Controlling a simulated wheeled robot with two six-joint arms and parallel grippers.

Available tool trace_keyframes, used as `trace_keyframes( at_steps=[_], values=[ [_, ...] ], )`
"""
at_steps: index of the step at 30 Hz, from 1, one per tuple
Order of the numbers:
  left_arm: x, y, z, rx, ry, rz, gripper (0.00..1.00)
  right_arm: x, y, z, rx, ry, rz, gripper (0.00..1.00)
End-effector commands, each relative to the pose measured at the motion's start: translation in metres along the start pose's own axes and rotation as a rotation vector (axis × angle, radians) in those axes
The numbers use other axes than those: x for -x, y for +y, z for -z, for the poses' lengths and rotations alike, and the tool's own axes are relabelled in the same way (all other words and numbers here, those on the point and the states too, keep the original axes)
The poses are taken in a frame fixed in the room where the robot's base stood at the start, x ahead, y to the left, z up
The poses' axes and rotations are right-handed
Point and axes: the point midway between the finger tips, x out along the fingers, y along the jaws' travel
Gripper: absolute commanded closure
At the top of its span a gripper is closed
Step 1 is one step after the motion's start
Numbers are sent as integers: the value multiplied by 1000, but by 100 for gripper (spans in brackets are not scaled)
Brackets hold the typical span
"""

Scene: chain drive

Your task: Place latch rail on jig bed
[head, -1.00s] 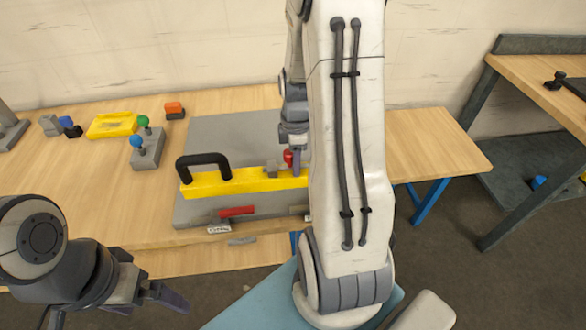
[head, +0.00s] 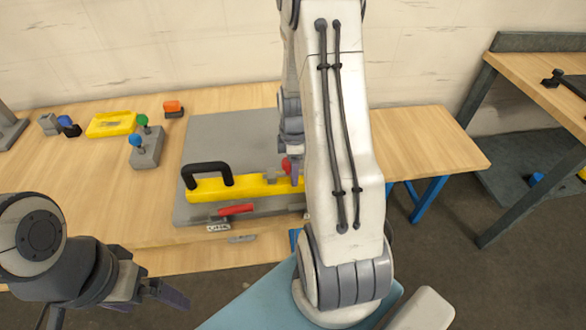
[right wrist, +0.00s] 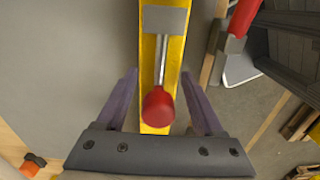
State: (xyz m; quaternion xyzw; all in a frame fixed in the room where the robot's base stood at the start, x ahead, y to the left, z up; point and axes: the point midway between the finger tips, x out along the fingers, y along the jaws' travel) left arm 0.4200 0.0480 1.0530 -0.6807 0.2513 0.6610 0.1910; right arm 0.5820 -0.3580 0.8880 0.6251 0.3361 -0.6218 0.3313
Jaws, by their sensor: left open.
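The latch rail (head: 245,188) is a yellow bar with a black arched handle and a red-knobbed latch. It lies along the front of the grey jig bed (head: 235,138), low over or on it; I cannot tell whether it touches. My right gripper (head: 295,180) is at the rail's right part, partly hidden by my arm. In the right wrist view its fingers (right wrist: 160,75) close against both sides of the yellow rail (right wrist: 160,125), around the red knob (right wrist: 158,108). My left gripper (head: 150,296) is open and empty, in front of the table at lower left.
A red-handled clamp (head: 236,210) sits at the bed's front edge, close to the rail. To the left are a grey block with blue and green knobs (head: 146,152), a yellow tray (head: 110,124) and an orange-topped block (head: 173,108). Bare wood (head: 90,185) lies left of the bed.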

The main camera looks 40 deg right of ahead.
Motion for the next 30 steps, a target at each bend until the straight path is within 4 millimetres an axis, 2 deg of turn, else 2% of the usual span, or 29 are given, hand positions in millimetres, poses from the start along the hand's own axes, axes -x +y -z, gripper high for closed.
trace_keyframes(
  at_steps=[5, 8, 11, 21, 25, 30],
  values=[
    [0, 0, 0, 0, 0, 0, 0, 2, 0, 0, 0, 0, -1, 31],
    [0, 0, 0, 0, 0, 0, 0, 9, 1, 0, 0, 0, -3, 31],
    [0, 0, 0, 0, 0, 0, 0, 25, 2, 0, 0, 1, -6, 31],
    [2, 0, 0, 0, 0, 0, 0, 95, 1, 0, 0, 0, -7, 31],
    [2, 0, 0, 0, 0, 0, 0, 112, 1, 0, -1, 0, -4, 31],
    [2, 0, 0, 0, 0, 0, 0, 121, 0, 0, -1, 0, -1, 31]
  ],
)
